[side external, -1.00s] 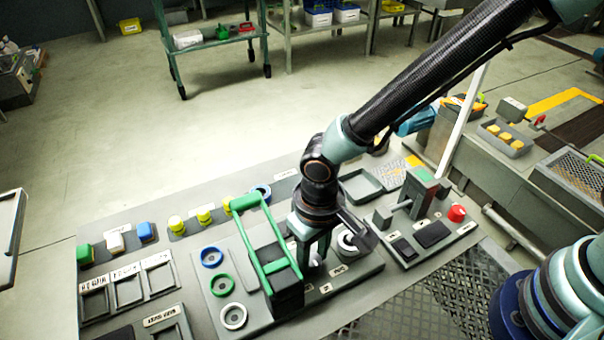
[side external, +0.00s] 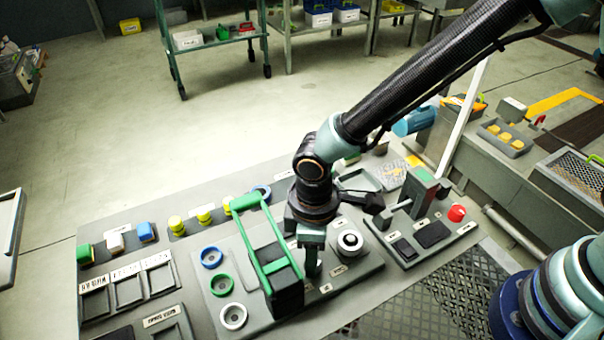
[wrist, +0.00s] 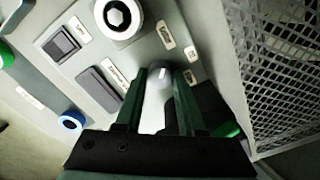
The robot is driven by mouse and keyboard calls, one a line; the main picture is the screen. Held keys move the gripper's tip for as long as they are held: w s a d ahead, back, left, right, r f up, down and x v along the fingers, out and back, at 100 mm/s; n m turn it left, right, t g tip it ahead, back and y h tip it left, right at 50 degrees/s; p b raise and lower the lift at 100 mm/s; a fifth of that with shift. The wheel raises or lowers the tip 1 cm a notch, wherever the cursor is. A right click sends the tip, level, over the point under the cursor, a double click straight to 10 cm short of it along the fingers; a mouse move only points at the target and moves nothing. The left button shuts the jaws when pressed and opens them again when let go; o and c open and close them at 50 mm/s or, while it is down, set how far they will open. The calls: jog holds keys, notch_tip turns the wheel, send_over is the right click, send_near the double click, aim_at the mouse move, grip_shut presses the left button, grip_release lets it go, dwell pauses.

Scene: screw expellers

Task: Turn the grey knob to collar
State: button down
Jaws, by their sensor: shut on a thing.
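My gripper (wrist: 160,103) is shut on the grey knob (wrist: 158,76) in the wrist view, one finger on each side of it. A white pointer line shows on the knob's top. Small white labels sit around the knob, including one on the left (wrist: 117,75) and one at the upper right (wrist: 165,34); I cannot read them surely. In the side view my gripper (side external: 311,270) points down at the panel and its fingers hide the knob.
A black block with a green handle frame (side external: 265,240) stands close to the left of my gripper. Further right are a grey lever post (side external: 418,192) and a red button (side external: 457,213).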

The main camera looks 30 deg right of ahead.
jog(key=shift+w+d+n, duration=0.1)
jog(key=shift+d+n, duration=0.05)
jog(key=shift+n, duration=1.35)
jog(key=c, duration=0.5)
grip_release()
notch_tip(320, 180, up, 12)
jog(key=shift+r, duration=0.1)
